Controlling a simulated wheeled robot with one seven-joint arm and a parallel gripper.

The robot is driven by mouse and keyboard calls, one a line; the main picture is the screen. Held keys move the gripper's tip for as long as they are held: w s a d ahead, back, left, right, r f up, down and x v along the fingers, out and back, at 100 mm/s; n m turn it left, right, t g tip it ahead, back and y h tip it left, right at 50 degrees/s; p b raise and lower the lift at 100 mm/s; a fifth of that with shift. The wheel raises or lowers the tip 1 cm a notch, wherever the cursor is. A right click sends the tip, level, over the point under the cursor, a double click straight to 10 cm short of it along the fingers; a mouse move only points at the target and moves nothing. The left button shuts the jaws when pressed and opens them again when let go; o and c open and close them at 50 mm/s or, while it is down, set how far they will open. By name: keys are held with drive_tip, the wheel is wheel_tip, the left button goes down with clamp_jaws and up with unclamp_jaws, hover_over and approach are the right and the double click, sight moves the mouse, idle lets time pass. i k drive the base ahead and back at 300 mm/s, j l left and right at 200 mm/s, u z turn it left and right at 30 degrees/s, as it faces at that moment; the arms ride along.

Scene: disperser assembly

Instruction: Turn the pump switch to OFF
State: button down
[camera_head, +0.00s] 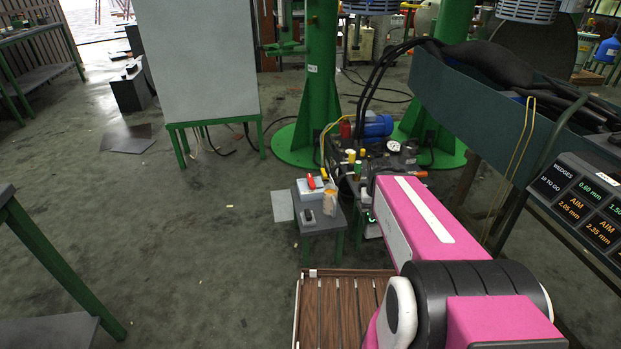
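The pump unit (377,126) stands at the centre, at the foot of the green columns. It has a blue motor, a round white gauge (393,146) and several dark hoses rising from it. No switch on it can be told apart at this size. A small grey stand (323,226) is in front of it, with a white box bearing a red part (311,182) and a small grey box with a dark top (308,216). My pink arm reaches from the bottom right toward the pump's near side. My gripper's fingers cannot be made out; the arm hides that area.
A slatted brown wooden platform (345,308) lies below the stand. Green columns (322,80) rise behind the pump. A grey panel on a green frame (196,60) stands at back left. A dark beam and display (580,200) close off the right. Open floor (190,230) lies left.

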sight(312, 184)
drive_tip(key=i+j, duration=0.1)
drive_tip(key=j, duration=0.35)
drive_tip(key=i+j+z, duration=0.1)
drive_tip(key=j, duration=0.4)
drive_tip(key=i+j, duration=0.1)
drive_tip(key=j, duration=0.4)
drive_tip(key=i+j, duration=0.1)
drive_tip(key=j, duration=0.35)
drive_tip(key=i+j+z, duration=0.1)
drive_tip(key=j, duration=0.4)
drive_tip(key=i+j, duration=0.1)
drive_tip(key=j, duration=0.25)
drive_tip(key=j+u, duration=0.15)
drive_tip(key=j, duration=0.15)
drive_tip(key=i+j+u, duration=0.3)
drive_tip(key=i+j+z, duration=0.1)
drive_tip(key=i, duration=0.45)
drive_tip(key=i+j, duration=0.1)
drive_tip(key=i, duration=0.45)
drive_tip(key=i+j+z, duration=0.15)
drive_tip(key=i, duration=0.35)
drive_tip(key=j+z, duration=0.1)
drive_tip(key=z, duration=0.3)
drive_tip(key=k+z, duration=0.1)
drive_tip(key=z, duration=0.3)
drive_tip(key=k+j+z, duration=0.1)
drive_tip(key=z, duration=0.3)
